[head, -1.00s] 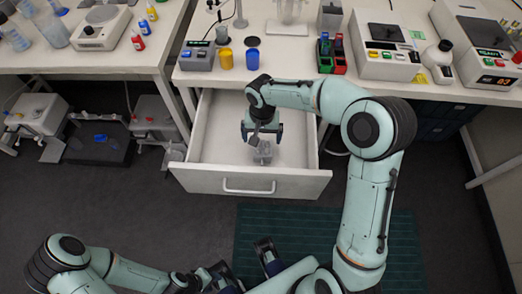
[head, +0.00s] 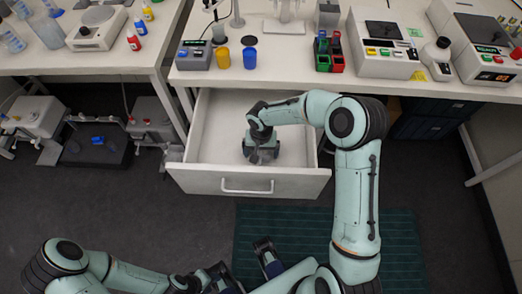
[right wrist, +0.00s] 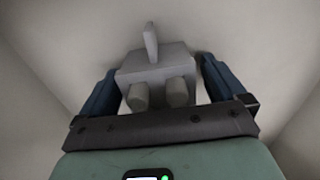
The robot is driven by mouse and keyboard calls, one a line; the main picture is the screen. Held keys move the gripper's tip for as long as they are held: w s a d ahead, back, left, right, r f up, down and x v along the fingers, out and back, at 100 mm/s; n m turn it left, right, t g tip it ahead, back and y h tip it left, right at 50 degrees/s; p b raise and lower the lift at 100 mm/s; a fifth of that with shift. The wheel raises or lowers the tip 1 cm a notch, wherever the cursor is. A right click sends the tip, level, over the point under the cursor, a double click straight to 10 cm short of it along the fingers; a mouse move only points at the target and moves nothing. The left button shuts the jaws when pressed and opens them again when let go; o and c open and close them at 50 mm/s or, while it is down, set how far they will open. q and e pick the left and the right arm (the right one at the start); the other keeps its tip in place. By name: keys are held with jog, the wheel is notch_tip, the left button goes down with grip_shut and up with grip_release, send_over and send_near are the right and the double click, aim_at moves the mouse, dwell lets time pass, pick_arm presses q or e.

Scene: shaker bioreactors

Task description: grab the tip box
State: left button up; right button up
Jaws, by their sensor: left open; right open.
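A small grey object, which looks like the tip box (head: 264,157), lies in the open drawer (head: 233,184), mostly hidden under my right gripper (head: 261,153). In the right wrist view the grey block (right wrist: 152,62) has an upright fin and two stubby round parts. It sits between the two blue fingers of my right gripper (right wrist: 158,70), one on each side, with small gaps showing. My right gripper is open and reaches down into the drawer. My left gripper (head: 244,268) is open and empty at the bottom of the head view, outside the drawer.
The bench (head: 285,80) above the drawer carries yellow (head: 222,57) and blue-lidded (head: 251,58) jars, a red-green rack (head: 329,52) and instruments. The rest of the drawer floor looks clear.

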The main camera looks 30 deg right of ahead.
jog(key=shift+c, duration=0.3)
jog(key=c, duration=1)
jog(key=shift+r, duration=0.1)
